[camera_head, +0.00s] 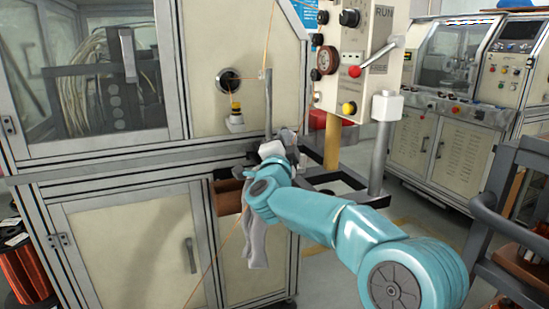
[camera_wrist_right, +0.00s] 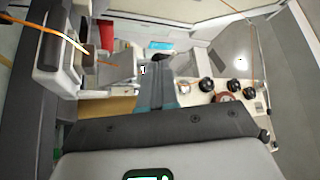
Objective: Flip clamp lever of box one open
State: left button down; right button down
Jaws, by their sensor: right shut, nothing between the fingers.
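My right gripper (camera_head: 268,148) is at the front of the cream machine, beside a thin upright grey post (camera_head: 268,103). Its wrist hides most of the fingers, which are shut and empty. In the right wrist view the gripper (camera_wrist_right: 156,92) points away from the camera. A lever with a red ball (camera_head: 355,71) sticks out from the control box (camera_head: 333,88), above and to the right of the gripper and apart from it. I cannot tell which part is the clamp lever of box one. My left gripper is not in view.
An orange wire (camera_head: 267,45) runs down past the post; it also shows in the right wrist view (camera_wrist_right: 45,27). A brown tray (camera_head: 229,196) and a hanging grey cloth (camera_head: 256,240) are below the gripper. A grey rail (camera_head: 505,225) stands at the right.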

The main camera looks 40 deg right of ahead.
jog(key=s+d+r+m+g+y+p, duration=0.1)
jog(key=d+r+m+g+y+p, duration=0.1)
jog(key=d+m+p, duration=0.3)
jog(key=m+g+p, duration=0.1)
jog(key=m+p, duration=0.1)
jog(key=p, duration=0.2)
jog(key=shift+s+d+r+m+g+y+p, duration=0.15)
jog(key=shift+r+m+g+y+p, duration=0.15)
jog(key=shift+g, duration=0.1)
jog(key=shift+f, duration=0.1)
